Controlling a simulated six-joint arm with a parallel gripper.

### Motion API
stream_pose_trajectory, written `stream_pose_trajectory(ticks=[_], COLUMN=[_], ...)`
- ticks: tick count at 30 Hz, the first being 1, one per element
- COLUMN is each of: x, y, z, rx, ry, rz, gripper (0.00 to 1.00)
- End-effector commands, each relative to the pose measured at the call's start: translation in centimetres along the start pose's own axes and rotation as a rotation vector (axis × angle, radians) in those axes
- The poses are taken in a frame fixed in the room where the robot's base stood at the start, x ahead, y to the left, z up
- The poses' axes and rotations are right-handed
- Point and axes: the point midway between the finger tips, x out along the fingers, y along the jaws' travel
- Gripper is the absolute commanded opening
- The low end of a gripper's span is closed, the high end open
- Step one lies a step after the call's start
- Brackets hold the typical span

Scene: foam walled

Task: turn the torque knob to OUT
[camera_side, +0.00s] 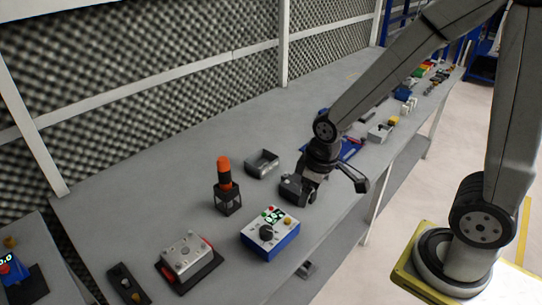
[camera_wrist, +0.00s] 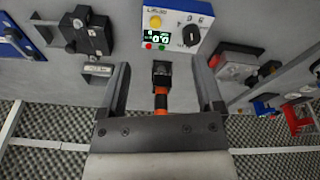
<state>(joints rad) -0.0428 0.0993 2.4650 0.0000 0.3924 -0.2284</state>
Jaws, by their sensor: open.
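A white-and-blue control box (camera_side: 284,242) stands on the bench, with a round black knob (camera_side: 266,232), a lit green display and small coloured buttons on top. In the wrist view the box (camera_wrist: 170,20) is at top centre, with the knob (camera_wrist: 191,36) on its right half. Small marks surround the knob, but they are too small to read, so I cannot tell its setting. My gripper (camera_side: 335,192) is open and empty above the bench, behind and right of the box in the side view. In the wrist view my gripper's fingers (camera_wrist: 160,66) are spread, apart from the knob.
An orange-topped black post (camera_side: 226,185) stands left of the box and shows between my fingers in the wrist view. A red-and-grey box (camera_side: 188,256) stands front left. Foam walls border the bench.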

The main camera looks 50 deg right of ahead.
Motion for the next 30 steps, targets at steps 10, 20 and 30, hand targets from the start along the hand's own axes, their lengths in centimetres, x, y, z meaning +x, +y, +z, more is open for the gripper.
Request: stream_pose_trajectory(ticks=[10,20,30], x=[3.2,6.1,6.7], y=[-2.3,-4.5,-4.9], z=[-4.4,-7.0,-7.4], rx=[-0.562,-0.995,-1.077], ry=[-0.085,-0.134,-0.14], rz=[-0.057,-0.122,-0.135], gripper=[0.85,0.85,0.85])
